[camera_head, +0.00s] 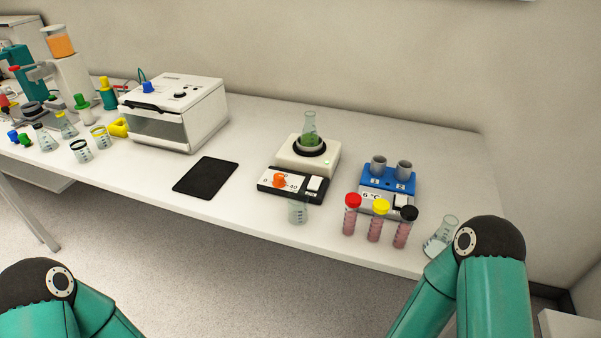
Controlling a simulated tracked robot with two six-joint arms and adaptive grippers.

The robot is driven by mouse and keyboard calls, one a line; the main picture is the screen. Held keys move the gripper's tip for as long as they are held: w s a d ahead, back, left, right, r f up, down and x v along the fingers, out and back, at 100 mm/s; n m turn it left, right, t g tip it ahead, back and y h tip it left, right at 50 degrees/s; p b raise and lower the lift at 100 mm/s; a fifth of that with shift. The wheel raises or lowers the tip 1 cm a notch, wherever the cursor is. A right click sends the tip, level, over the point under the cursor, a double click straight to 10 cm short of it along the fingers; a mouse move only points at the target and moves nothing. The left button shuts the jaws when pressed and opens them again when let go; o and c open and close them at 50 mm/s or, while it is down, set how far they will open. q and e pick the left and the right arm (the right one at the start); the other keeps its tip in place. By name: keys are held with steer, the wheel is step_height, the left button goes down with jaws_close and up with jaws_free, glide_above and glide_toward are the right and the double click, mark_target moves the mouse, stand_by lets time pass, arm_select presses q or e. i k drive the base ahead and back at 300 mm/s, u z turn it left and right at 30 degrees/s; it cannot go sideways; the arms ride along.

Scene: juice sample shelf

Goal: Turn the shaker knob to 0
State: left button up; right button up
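The shaker (303,159) stands on the bench right of the middle, a cream block with a dark front panel. Its orange knob (279,180) sits on the white scale of that panel, where 0 and 40 can be made out. The knob's exact pointing is too small to tell. A white rocker switch (314,184) is right of the knob. A flask with green liquid (310,130) stands upright on top of the shaker. Only my arms' teal links show at the bottom left and bottom right; both grippers are out of view.
An empty beaker (298,212) stands just before the shaker panel. Right of it are three capped tubes (376,222) and a blue block (388,180) with two grey wells. A black mat (206,177) lies left, before a white box device (174,113). A beaker (440,238) is by my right arm.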

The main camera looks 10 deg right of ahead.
mark_target(279, 182)
steer(key=z, duration=0.5)
steer(key=i, duration=0.35)
steer(key=u, duration=1.3)
